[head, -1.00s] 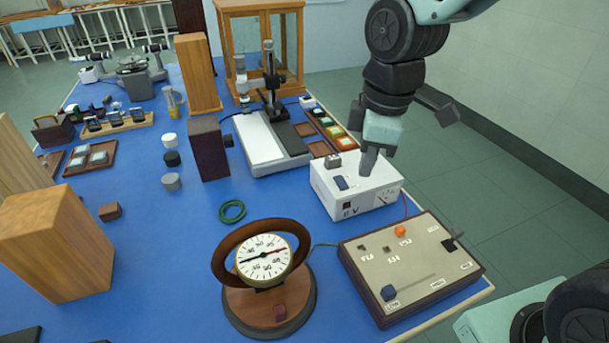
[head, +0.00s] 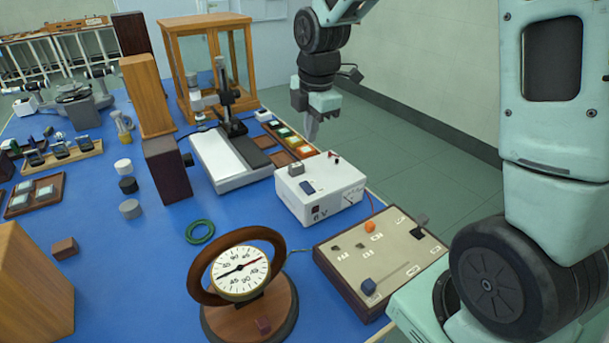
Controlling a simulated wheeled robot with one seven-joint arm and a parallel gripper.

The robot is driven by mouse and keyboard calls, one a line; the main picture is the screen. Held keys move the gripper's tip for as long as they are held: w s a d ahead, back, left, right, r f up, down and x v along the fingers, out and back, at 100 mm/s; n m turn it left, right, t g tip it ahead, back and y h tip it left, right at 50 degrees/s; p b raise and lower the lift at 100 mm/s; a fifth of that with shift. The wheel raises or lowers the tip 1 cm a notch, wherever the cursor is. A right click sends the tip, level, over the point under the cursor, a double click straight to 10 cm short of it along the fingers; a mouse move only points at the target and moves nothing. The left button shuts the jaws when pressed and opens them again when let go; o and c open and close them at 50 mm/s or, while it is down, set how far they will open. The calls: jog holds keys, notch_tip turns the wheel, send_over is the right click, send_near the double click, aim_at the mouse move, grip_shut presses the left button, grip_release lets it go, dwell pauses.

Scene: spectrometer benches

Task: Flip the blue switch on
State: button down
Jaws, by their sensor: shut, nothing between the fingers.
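A white power supply box (head: 334,203) stands near the right edge of the blue bench. I cannot tell which way the switch is tipped. My gripper (head: 312,132) is shut and empty, its fingers pointing down. In the picture it is above and behind the box, clear of the switch. A dark blue slider knob (head: 369,287) sits on a beige control panel (head: 360,262) in front of the box.
The panel also bears an orange knob (head: 369,227) and a black lever (head: 420,228). A round dial instrument (head: 240,272) stands left of the panel. A white microscope-like stand (head: 214,162) and a tray of coloured squares (head: 290,140) are behind the box.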

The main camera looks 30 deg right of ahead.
aim_at(306, 185)
jog(key=f, duration=0.4)
jog(key=w+f, duration=0.1)
jog(key=f, duration=0.4)
jog(key=w+f+p, duration=0.1)
jog(key=f, duration=0.3)
jog(key=shift+f, duration=0.3)
jog(key=shift+g+p, duration=0.3)
jog(key=shift+p, duration=0.3)
jog(key=shift+f, duration=0.2)
jog(key=shift+s, duration=0.25)
jog(key=shift+s+r, duration=0.15)
jog(key=shift+s, duration=0.4)
